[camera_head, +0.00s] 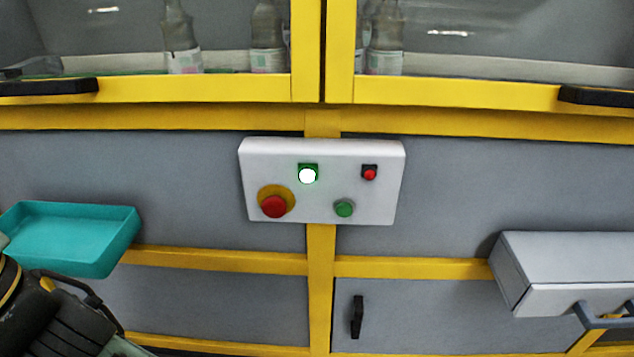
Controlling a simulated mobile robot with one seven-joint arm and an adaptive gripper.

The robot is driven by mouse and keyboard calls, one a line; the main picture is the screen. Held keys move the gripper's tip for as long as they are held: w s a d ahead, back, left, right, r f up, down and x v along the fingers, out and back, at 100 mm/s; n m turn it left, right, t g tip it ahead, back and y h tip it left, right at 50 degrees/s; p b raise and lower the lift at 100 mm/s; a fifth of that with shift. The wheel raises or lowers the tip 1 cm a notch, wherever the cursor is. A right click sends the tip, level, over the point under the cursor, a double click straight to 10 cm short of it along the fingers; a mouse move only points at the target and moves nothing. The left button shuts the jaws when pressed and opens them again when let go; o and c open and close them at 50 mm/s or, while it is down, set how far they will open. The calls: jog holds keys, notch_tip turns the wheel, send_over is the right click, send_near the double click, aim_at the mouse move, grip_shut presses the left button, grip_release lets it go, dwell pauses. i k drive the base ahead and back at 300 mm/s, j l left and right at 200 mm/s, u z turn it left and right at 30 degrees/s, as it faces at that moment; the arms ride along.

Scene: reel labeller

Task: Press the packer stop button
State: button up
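A white control panel (322,182) is fixed on the front of the machine in the middle of the head view. At its upper right is a small red button (370,174) on a black square base. At its lower left is a large red mushroom button (274,206) on a yellow ring. A brightly lit white button or lamp with a green surround (308,175) sits upper left of centre. A green button (344,208) sits lower right of centre. No label is readable, so I cannot tell which one is named packer stop. My gripper's fingertips are not visible.
Part of my arm shows at the lower left. A teal tray (72,238) juts out at the left, and a grey box with a handle (570,272) juts out at the right. Bottles (180,40) stand behind yellow-framed windows above. The space before the panel is clear.

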aim_at(273, 206)
jog(key=k+j+z, duration=0.25)
jog(key=k, duration=0.15)
jog(key=k+z, duration=0.3)
jog(key=k+j, duration=0.05)
jog(key=k, duration=0.05)
